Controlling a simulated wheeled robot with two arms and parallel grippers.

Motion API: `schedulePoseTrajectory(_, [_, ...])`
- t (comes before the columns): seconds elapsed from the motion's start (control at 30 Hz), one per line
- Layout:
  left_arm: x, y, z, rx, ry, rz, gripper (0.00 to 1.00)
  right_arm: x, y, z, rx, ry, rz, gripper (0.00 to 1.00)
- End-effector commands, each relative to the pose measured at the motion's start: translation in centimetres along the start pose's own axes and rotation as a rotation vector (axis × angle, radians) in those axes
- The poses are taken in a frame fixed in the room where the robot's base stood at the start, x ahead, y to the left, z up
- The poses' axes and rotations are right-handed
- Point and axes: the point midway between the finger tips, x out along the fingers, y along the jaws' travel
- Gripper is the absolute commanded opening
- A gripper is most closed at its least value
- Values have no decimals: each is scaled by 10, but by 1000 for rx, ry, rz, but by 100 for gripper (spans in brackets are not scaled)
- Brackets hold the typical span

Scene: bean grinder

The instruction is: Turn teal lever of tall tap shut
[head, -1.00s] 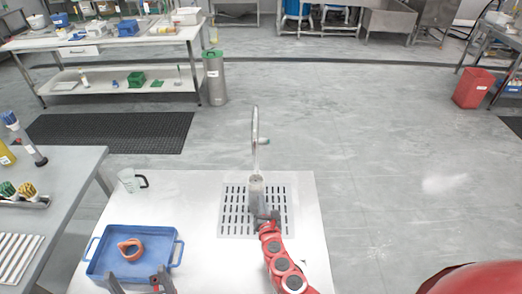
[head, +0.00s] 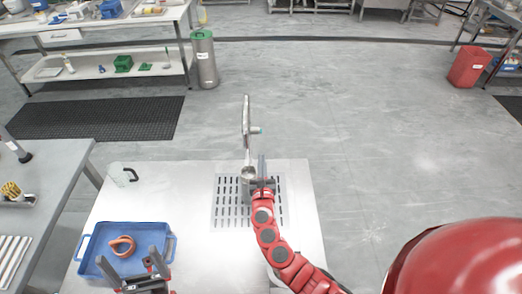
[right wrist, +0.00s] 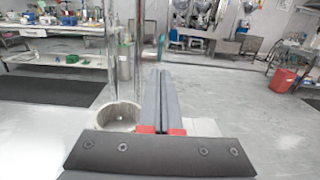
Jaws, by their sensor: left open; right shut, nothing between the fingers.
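The tall tap (head: 246,112) stands upright at the back of the white table, a slim metal column. Its teal lever (head: 257,130) sticks out to the right, partway up, and looks small. My right gripper (head: 262,160) is shut and empty, its fingers just right of the tap's lower part and below the lever. In the right wrist view the shut fingers (right wrist: 163,80) point forward, to the right of shiny vertical pipes (right wrist: 113,60). A teal spot (right wrist: 160,48), probably the lever, shows beyond the fingertips. My left gripper (head: 136,264) is open and empty over the tray's front.
A blue tray (head: 84,262) holds an orange-red ring-shaped thing (head: 122,245). A clear mug (head: 118,174) stands at the table's back left. A slotted drain plate (head: 225,205) surrounds the tap's foot, by a round metal cup or collar (right wrist: 118,116). The table's right front is partly under my right arm.

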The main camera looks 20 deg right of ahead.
Motion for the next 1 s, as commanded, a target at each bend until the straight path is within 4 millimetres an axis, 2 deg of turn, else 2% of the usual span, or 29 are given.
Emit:
schedulePoseTrajectory(0.3, [-2, 0, 0, 0, 0, 0, 100, 56, 0, -1, 1, 1, -1, 0])
schedulePoseTrajectory(0.5, [-8, 0, 1, 0, 0, 0, 100, 80, 0, -2, 2, 1, -2, 0])
schedulePoseTrajectory(0.7, [-9, 0, 2, 0, 0, 0, 100, 88, 0, -2, 1, 3, 2, 0])
schedulePoseTrajectory(1.0, [-8, 0, 1, 0, 0, 0, 100, 89, 0, -1, 1, 3, 1, 0])
